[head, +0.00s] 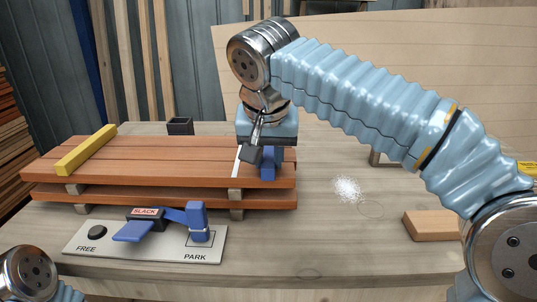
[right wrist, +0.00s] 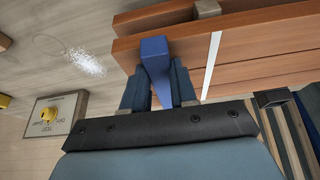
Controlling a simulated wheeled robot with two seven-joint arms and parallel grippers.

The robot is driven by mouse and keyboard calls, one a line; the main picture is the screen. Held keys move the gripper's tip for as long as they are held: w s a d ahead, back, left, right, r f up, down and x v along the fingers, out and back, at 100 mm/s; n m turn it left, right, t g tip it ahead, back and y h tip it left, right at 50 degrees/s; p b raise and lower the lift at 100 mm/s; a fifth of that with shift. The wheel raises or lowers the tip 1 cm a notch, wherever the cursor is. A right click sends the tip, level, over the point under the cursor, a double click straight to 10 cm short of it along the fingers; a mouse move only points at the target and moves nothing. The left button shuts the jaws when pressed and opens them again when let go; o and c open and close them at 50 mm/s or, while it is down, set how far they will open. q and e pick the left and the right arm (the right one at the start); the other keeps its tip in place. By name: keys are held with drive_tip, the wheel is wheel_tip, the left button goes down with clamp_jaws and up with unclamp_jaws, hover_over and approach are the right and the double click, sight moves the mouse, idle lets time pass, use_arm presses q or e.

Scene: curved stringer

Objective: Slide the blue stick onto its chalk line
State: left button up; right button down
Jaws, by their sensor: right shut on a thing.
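The blue stick (head: 268,168) is at the right end of the upper reddish-brown boards (head: 150,160). It also shows in the right wrist view (right wrist: 154,52), between the fingers of my right gripper (right wrist: 158,88). That gripper (head: 267,148) is shut on the stick from above and hides part of it in the head view. The white chalk line (head: 236,163) crosses the boards to the left of the stick. In the right wrist view the chalk line (right wrist: 211,65) lies right of the stick, with a gap of bare board between them. My left gripper is out of view.
A yellow stick (head: 86,150) lies across the boards' left part. A panel (head: 85,243) marked FREE and PARK, with a blue lever (head: 133,231) and SLACK label, stands in front. White powder (head: 348,189) and a wooden block (head: 430,226) lie right. A dark box (head: 180,126) stands behind.

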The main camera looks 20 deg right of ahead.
drive_tip(key=shift+w+a, duration=0.3)
drive_tip(key=shift+a, duration=0.75)
drive_tip(key=shift+w+a, duration=0.3)
drive_tip(key=shift+a, duration=0.8)
drive_tip(key=shift+w+a, duration=0.3)
drive_tip(key=shift+a, duration=0.75)
drive_tip(key=c, duration=0.8)
unclamp_jaws()
drive_tip(key=shift+r, duration=0.1)
